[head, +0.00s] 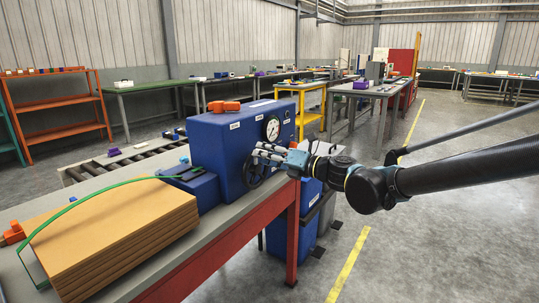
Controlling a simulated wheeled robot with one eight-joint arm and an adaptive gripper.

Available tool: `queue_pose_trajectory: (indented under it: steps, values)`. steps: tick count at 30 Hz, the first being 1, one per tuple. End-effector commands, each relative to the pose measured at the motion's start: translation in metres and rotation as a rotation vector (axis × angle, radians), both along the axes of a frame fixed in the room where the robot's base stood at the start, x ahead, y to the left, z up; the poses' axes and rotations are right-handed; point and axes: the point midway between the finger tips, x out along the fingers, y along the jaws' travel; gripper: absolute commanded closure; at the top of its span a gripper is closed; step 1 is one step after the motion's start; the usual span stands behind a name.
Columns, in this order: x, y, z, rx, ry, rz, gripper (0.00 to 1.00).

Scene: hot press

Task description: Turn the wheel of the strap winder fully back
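A black wheel (252,178) is on the front face of a blue machine box (217,151) on the bench. The box also has a round white gauge (272,128) above the wheel. My gripper (266,154) reaches in from the right, with its fingers at the wheel's upper right rim. They overlap the rim in the picture and hide part of it. I cannot tell whether they touch or grip it. A green strap (90,196) arches over a stack of brown boards (120,240) toward a smaller blue unit (190,184) left of the box.
The grey bench top (240,204) has a red front frame (225,250). Orange items (224,106) lie on top of the box. Blue and grey bins (308,217) stand on the floor below and beside the wheel. The floor (430,220) to the right is clear.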

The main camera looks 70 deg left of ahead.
Motion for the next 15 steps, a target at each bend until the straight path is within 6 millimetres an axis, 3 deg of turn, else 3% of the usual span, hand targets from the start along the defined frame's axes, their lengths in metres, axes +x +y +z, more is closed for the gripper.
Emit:
queue_pose_trajectory:
  steps: [5,15]
  values:
    - [0.007,-0.009,0.0,0.0,0.0,0.0,0.6]
    - [0.045,-0.059,0.0,0.0,0.001,-0.001,0.6]
